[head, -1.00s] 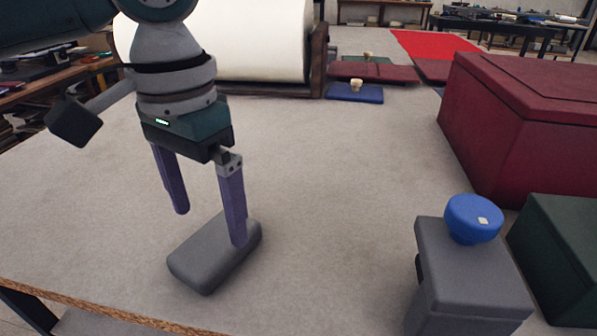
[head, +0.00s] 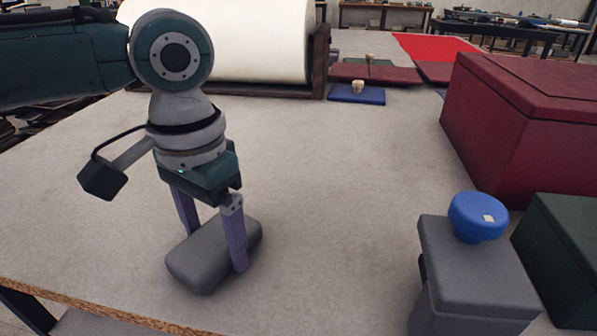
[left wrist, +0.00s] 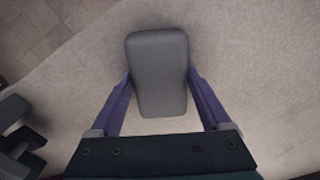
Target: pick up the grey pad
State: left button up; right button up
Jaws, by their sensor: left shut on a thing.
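The grey pad (head: 208,262) is a rounded block lying on the table near its front edge in the head view. My left gripper (head: 214,256) points down over it, one purple finger on each side. In the left wrist view the pad (left wrist: 158,75) sits between the two fingertips of the gripper (left wrist: 158,82), which is shut on its sides. The pad appears to rest on the table surface. My right gripper is not in view.
A grey box with a blue knob (head: 478,217) stands at the right front, beside a dark green box (head: 560,250) and a large dark red box (head: 530,125). A white roll (head: 260,40) lies at the back. The middle of the table (head: 330,180) is clear.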

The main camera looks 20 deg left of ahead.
pick_arm(q)
jog(key=c, duration=0.8)
notch_tip(320, 180, up, 20)
jog(key=p, duration=0.4)
notch_tip(320, 180, up, 14)
jog(key=n+p, duration=0.2)
jog(key=p, duration=0.7)
send_over(214, 237)
jog(key=s+d, duration=0.2)
jog(key=d, duration=0.3)
jog(key=s+r+p, duration=0.2)
jog(key=r+p, duration=0.9)
jog(key=p, duration=0.1)
jog(key=s+r+p, duration=0.2)
jog(key=r+p, duration=0.9)
jog(key=p, duration=0.1)
jog(key=s+r+p, duration=0.1)
jog(key=r+p, duration=1)
jog(key=p, duration=0.1)
jog(key=shift+s+a+r, duration=0.15)
jog(key=shift+s+r, duration=0.25)
